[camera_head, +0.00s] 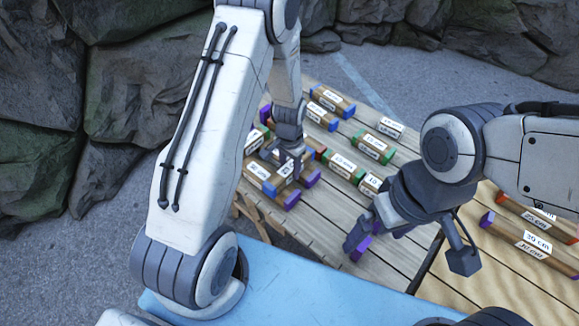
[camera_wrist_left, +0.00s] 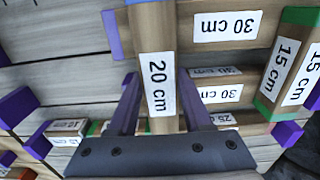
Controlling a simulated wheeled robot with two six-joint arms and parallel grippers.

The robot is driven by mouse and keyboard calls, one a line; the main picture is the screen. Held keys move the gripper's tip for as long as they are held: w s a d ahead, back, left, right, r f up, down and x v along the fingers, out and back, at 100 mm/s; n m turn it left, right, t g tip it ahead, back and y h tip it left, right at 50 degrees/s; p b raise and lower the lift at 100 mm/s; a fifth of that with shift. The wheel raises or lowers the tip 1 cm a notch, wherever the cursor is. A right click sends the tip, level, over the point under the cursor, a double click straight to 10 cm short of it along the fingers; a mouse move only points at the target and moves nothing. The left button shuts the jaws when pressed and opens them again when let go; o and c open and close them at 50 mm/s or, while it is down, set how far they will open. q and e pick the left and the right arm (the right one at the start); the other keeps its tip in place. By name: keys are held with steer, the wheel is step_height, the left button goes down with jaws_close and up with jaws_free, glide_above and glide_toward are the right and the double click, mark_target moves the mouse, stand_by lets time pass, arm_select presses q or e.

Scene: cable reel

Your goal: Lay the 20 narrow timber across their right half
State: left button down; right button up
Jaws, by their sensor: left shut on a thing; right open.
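My left gripper (camera_head: 292,160) is shut on a 20 cm timber (camera_wrist_left: 158,75), with a finger on each side of it in the left wrist view. That timber has a blue end and crosses over a purple-ended 30 cm timber (camera_wrist_left: 222,26). Whether it touches the timbers below is unclear. Two blue-ended timbers (camera_head: 333,100) (camera_head: 321,117) lie at the back of the slatted table (camera_head: 325,222). My right gripper (camera_head: 358,238) is open over the table's front right, its fingertips partly hidden.
Green-ended 15 cm timbers (camera_wrist_left: 285,65) lie beside the held one. Other green-ended timbers (camera_head: 372,148) lie mid-table. Purple-ended timbers (camera_head: 530,238) lie on a separate board (camera_head: 490,275) at right. Bare slats show at front centre. Rocks (camera_head: 130,80) stand behind.

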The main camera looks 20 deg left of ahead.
arm_select(q)
steer(key=shift+f, duration=0.1)
steer(key=shift+c, duration=1.2)
jaws_free()
step_height(320, 180, up, 10)
steer(key=shift+r+p, duration=0.25)
steer(key=shift+p, duration=0.1)
steer(key=shift+f, duration=0.1)
step_height(320, 180, down, 10)
steer(key=shift+f+b, duration=0.25)
steer(key=shift+b, duration=0.15)
steer(key=shift+r, duration=0.45)
